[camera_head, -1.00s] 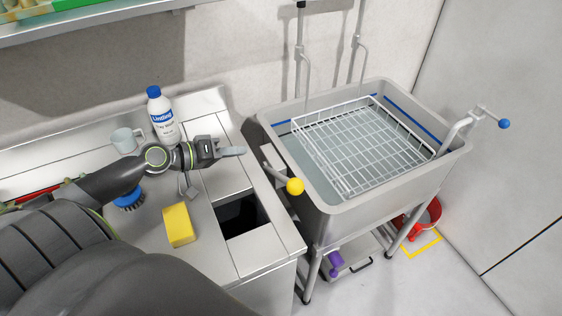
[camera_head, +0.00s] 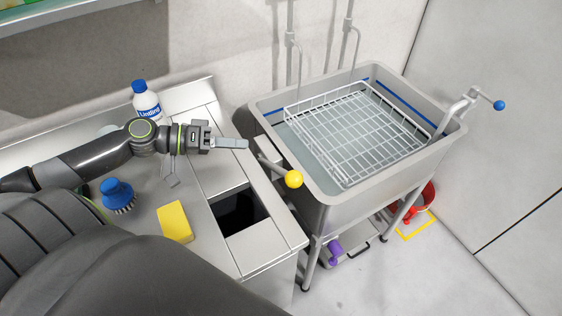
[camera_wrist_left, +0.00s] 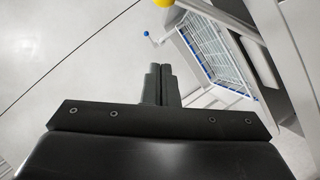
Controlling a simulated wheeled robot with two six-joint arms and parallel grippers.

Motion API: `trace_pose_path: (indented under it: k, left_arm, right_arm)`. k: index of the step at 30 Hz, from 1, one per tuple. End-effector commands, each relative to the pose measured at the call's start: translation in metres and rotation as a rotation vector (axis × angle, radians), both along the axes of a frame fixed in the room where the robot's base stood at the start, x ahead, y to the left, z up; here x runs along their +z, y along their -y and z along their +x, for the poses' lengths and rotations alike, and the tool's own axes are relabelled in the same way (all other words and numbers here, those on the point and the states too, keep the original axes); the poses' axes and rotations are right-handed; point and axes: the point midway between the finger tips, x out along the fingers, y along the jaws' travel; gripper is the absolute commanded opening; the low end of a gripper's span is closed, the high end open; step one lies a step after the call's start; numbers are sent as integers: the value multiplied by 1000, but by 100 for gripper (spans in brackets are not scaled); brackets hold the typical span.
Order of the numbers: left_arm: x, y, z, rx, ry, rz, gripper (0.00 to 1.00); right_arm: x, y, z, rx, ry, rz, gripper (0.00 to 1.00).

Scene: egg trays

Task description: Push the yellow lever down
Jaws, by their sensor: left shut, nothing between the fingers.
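The yellow lever (camera_head: 293,179) is a yellow ball on a grey rod at the near left side of the grey sink basin (camera_head: 327,194). Its ball also shows at the top edge of the left wrist view (camera_wrist_left: 163,2). My left gripper (camera_head: 246,143) is shut and empty. In the head view it is up and to the left of the ball, apart from it, above the counter's right edge. The shut fingers also show in the left wrist view (camera_wrist_left: 160,82). My right gripper is not in view.
A white wire rack (camera_head: 352,140) sits in the basin. A blue-knobbed crank (camera_head: 499,105) is at its right. On the counter are a yellow sponge (camera_head: 174,222), a blue brush (camera_head: 117,193) and a white bottle (camera_head: 147,103). A dark square opening (camera_head: 239,210) lies below the gripper.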

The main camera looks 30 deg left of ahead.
Motion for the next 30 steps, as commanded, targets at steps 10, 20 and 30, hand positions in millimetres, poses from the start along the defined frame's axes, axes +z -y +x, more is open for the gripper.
trace_pose_path:
  k: [10, 20, 30]
  left_arm:
    - [-6, 19, 16, 2, 3, -4, 0]
    - [-13, 45, 38, 3, 2, -8, 0]
    - [-23, 75, 62, 2, 0, -7, 0]
  right_arm:
    - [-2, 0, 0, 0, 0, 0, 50]
    - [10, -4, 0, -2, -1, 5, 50]
    - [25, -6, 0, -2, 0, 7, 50]
